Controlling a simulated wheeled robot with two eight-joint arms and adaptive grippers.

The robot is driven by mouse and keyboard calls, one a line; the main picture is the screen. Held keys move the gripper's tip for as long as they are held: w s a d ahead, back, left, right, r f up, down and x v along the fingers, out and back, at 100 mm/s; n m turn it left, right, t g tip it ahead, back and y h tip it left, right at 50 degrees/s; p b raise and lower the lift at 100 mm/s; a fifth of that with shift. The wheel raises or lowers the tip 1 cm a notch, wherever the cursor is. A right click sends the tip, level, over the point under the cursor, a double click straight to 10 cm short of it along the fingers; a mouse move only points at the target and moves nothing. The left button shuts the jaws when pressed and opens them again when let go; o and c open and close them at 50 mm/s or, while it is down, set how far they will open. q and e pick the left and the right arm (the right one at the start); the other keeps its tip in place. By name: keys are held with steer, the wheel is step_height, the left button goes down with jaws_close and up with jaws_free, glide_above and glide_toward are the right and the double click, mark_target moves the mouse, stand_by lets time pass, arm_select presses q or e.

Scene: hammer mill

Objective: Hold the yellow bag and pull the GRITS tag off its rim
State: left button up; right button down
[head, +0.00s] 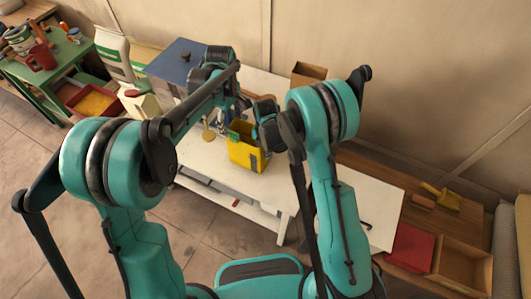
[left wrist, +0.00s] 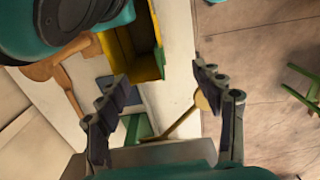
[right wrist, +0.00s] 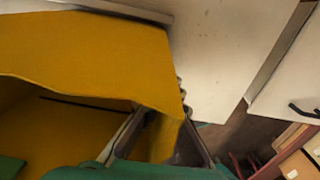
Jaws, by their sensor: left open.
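The open-topped yellow bag (head: 247,156) stands on the white table; its rim and inside show in the left wrist view (left wrist: 147,45), and its wall fills much of the right wrist view (right wrist: 95,60). A green piece, apparently the GRITS tag (head: 236,134), is at its rim on the left; its lettering is not readable. My left gripper (left wrist: 158,82) is open and empty, above and beside the bag. My right gripper (right wrist: 165,115) has one finger inside the bag and one outside, shut on the wall near a corner.
A round yellowish utensil (head: 208,134) lies left of the bag. A blue-topped box (head: 180,62) stands behind. A wooden bench with a red panel (head: 411,247) and yellow scoop (head: 442,197) is further right.

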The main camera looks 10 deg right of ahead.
mark_target(233, 132)
arm_select(q)
steer(key=shift+f, duration=2.85)
jaws_close()
